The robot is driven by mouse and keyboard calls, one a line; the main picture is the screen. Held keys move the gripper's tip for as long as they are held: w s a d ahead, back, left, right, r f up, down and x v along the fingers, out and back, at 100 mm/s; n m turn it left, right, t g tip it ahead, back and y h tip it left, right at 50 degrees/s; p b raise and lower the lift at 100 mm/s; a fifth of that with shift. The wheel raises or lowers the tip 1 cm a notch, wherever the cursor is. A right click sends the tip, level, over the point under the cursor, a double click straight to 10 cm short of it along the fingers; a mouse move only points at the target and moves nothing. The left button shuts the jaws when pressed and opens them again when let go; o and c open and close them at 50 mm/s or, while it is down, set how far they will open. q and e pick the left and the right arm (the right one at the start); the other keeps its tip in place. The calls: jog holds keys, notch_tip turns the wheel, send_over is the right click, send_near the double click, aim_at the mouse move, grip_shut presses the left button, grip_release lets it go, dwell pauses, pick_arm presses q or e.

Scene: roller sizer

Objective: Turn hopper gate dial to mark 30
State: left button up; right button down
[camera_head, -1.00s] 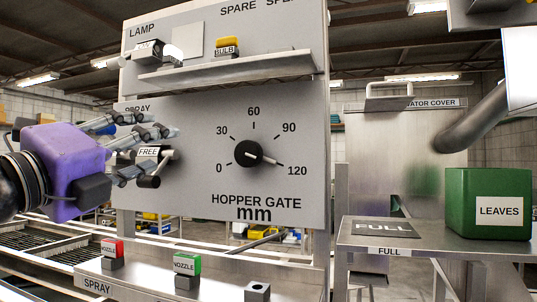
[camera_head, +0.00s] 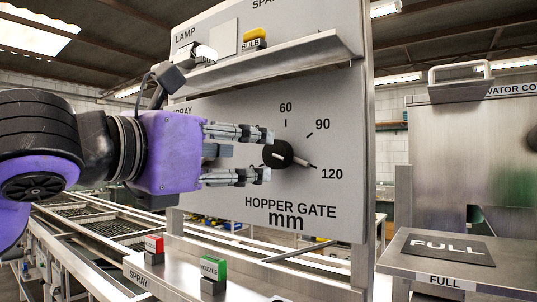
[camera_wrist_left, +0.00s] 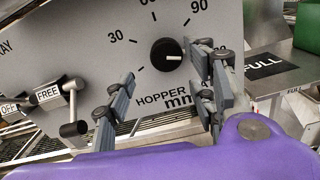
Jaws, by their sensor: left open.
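The hopper gate dial is a round black knob (camera_head: 278,154) with a white pointer, on an upright grey panel. The pointer aims right and slightly down, close to the 120 mark. My left gripper (camera_head: 266,155) is open, its fingers reaching from the left to the knob's left side, one higher and one lower. They hide the 30 mark and most of the 0 in the head view. In the wrist view the knob (camera_wrist_left: 166,54) shows between and beyond the spread fingers, with the 30, 60 and 90 marks visible. Contact cannot be told. My right gripper is not in view.
A shelf (camera_head: 270,62) juts out above the dial, with a yellow bulb box (camera_head: 254,38) on it. Spray levers (camera_wrist_left: 72,105) stand left of the dial. Red (camera_head: 154,244) and green (camera_head: 213,267) nozzle blocks sit on the ledge below.

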aim_at(271, 155)
pick_arm(q)
jog(key=x, duration=0.6)
jog(key=shift+d+f, duration=0.1)
jog(key=shift+d, duration=0.4)
jog(key=shift+w+d, duration=0.1)
jog(key=shift+w, duration=0.25)
jog(key=c, duration=1.1)
